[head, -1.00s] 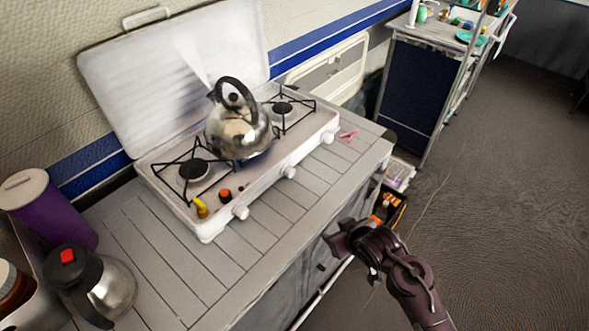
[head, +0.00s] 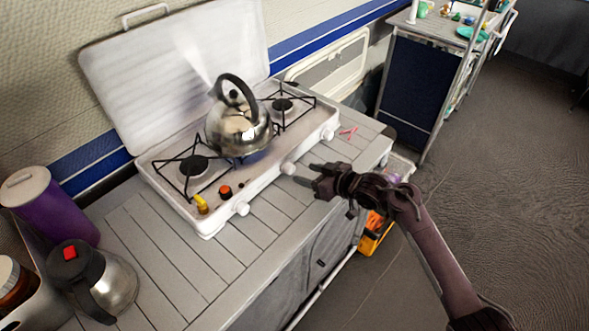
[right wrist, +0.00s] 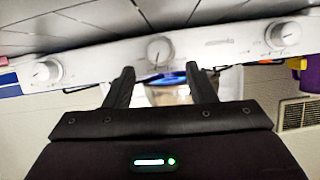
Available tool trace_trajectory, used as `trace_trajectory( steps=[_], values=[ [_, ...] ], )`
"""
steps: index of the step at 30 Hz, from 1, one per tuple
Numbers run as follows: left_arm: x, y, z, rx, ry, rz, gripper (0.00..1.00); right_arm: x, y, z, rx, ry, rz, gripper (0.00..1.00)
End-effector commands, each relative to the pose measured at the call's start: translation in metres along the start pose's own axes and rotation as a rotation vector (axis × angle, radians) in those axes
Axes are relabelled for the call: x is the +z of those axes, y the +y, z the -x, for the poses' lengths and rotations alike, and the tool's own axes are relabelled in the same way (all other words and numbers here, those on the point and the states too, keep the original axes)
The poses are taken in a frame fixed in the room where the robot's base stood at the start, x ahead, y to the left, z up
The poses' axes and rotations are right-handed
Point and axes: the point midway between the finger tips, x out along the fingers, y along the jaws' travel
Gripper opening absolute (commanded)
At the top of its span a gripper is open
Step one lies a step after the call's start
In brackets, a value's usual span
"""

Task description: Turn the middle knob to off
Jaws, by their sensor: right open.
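The middle knob (head: 288,168) is a white dial on the front of the white stove (head: 215,222). My right gripper (head: 306,174) is open just in front of it, its fingers pointing at the stove front. In the right wrist view the middle knob (right wrist: 158,50) shows beyond and between the two separated fingertips (right wrist: 159,71), with nothing held. The other knobs sit to the left (head: 242,208) and to the right (head: 327,133). A steel kettle (head: 228,134) stands on the middle burner, with bluish light below it. My left gripper is out of view.
A yellow item (head: 201,205) and an orange-and-black item (head: 225,192) sit on the stove's front left. A purple canister (head: 60,214) and a steel jug (head: 112,289) stand at left. The slatted counter (head: 185,282) is mostly clear before the stove.

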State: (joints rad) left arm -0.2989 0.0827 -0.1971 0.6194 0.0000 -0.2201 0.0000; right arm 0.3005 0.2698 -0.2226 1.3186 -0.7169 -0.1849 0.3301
Motion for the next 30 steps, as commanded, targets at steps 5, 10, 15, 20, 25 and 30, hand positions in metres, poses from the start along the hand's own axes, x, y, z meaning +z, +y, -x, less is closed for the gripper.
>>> trace_trajectory(
  steps=[5,10,15,20,25,30],
  values=[
    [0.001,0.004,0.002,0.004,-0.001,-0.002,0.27,-0.002,-0.001,-0.030,0.000,0.000,-0.002,0.51],
    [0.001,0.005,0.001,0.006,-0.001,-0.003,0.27,-0.001,0.000,-0.050,0.001,0.000,0.000,0.51],
    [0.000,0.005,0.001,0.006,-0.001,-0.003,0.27,-0.001,0.000,-0.058,0.002,0.000,0.000,0.51],
    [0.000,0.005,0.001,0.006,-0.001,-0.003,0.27,0.000,0.000,-0.059,0.003,-0.001,0.001,0.51],
    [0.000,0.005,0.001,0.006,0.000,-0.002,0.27,0.000,0.000,-0.059,0.002,-0.001,0.001,0.43],
    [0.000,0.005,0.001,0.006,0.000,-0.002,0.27,0.000,0.000,-0.059,0.003,-0.001,0.001,0.20]
  ],
)
